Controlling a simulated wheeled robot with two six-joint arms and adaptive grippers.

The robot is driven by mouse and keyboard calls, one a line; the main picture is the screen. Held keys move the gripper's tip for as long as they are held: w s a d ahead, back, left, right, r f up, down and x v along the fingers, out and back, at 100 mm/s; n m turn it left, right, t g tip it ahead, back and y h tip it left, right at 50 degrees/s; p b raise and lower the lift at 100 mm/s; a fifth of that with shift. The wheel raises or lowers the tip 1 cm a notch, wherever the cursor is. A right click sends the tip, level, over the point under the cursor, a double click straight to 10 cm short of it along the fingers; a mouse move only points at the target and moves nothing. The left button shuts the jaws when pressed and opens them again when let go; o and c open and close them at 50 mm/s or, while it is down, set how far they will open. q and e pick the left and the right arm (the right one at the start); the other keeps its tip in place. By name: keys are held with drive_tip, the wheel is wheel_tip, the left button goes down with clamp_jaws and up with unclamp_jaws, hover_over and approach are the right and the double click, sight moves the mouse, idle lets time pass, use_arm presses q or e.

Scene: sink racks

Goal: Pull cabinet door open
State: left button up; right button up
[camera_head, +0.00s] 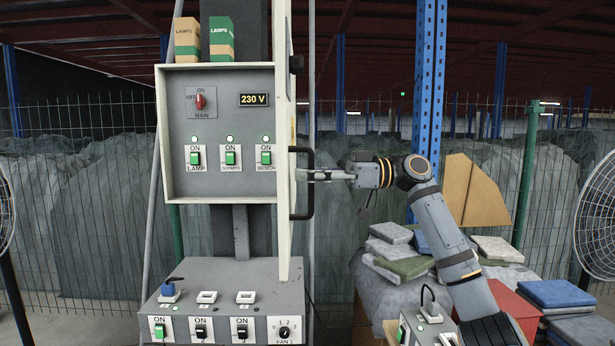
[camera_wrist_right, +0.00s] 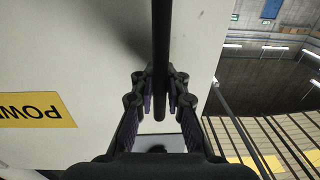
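The grey electrical cabinet (camera_head: 178,130) is open, with its switch panel showing. Its white door (camera_head: 285,230) stands swung out on the right side, seen almost edge-on. A black bar handle (camera_head: 305,214) is on the door's outer face. My right gripper (camera_head: 312,175) reaches it from the right. In the right wrist view the handle (camera_wrist_right: 161,40) runs between the two fingers (camera_wrist_right: 160,92), which close in on both sides of it. The door face (camera_wrist_right: 70,50) fills the left of that view. My left gripper is not in view.
A grey control console (camera_head: 215,270) stands below the cabinet. Two lamp boxes (camera_head: 204,40) sit on top of it. A blue post (camera_head: 428,90) and a pile of folded cloths (camera_head: 400,250) are at the right. Fans stand at both edges.

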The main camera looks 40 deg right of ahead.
drive_tip(key=o, duration=0.4)
drive_tip(key=v, duration=1.2)
